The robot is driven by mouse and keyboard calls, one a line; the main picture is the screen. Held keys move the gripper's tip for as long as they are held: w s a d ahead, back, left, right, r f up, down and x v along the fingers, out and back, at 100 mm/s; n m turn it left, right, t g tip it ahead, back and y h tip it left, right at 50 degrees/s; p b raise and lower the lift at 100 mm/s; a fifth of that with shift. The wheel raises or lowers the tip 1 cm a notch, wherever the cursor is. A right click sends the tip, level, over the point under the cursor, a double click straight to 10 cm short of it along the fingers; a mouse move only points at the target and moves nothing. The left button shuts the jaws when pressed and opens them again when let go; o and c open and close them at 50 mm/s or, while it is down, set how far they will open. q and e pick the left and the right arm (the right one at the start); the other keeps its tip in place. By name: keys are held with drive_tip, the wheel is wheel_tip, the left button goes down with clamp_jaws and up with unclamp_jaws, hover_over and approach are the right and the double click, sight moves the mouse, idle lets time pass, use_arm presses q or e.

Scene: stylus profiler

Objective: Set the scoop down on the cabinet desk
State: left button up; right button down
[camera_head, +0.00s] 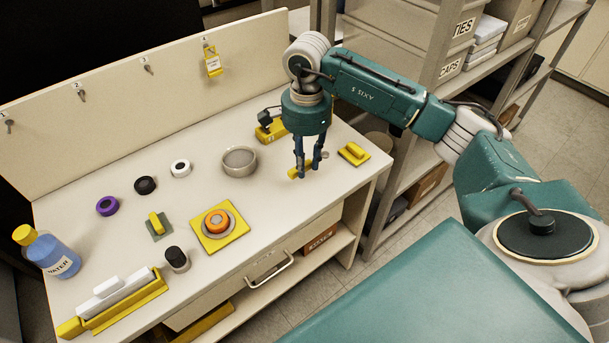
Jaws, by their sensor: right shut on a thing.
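The scoop (294,173) shows as a small yellow handle end between the fingers of my right gripper (306,173). A small grey part to the right of the fingers may be its other end. The fingers hide most of the scoop. My right gripper points down over the right part of the cabinet desk (292,203) and is shut on the scoop. The scoop is at or just above the desk top; I cannot tell whether it touches. My left gripper is not in view.
A yellow block on a pad (354,154) is right of the gripper. A round metal dish (239,161) and a yellow item (270,131) are left of it. An orange-topped disc on a yellow plate (218,222) is nearer. The desk's front right is bare.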

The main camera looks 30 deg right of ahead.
sight(306, 171)
wheel_tip(306, 171, down, 6)
drive_tip(key=shift+r+p, duration=0.1)
drive_tip(key=shift+p, duration=0.25)
drive_tip(key=shift+f, duration=0.2)
drive_tip(key=shift+f, duration=0.1)
drive_tip(key=c, duration=1.9)
unclamp_jaws()
drive_tip(key=o, duration=0.5)
drive_tip(key=shift+c, duration=0.2)
wheel_tip(306, 171, up, 12)
drive_tip(key=shift+r+b, duration=0.15)
drive_tip(key=shift+b, duration=0.95)
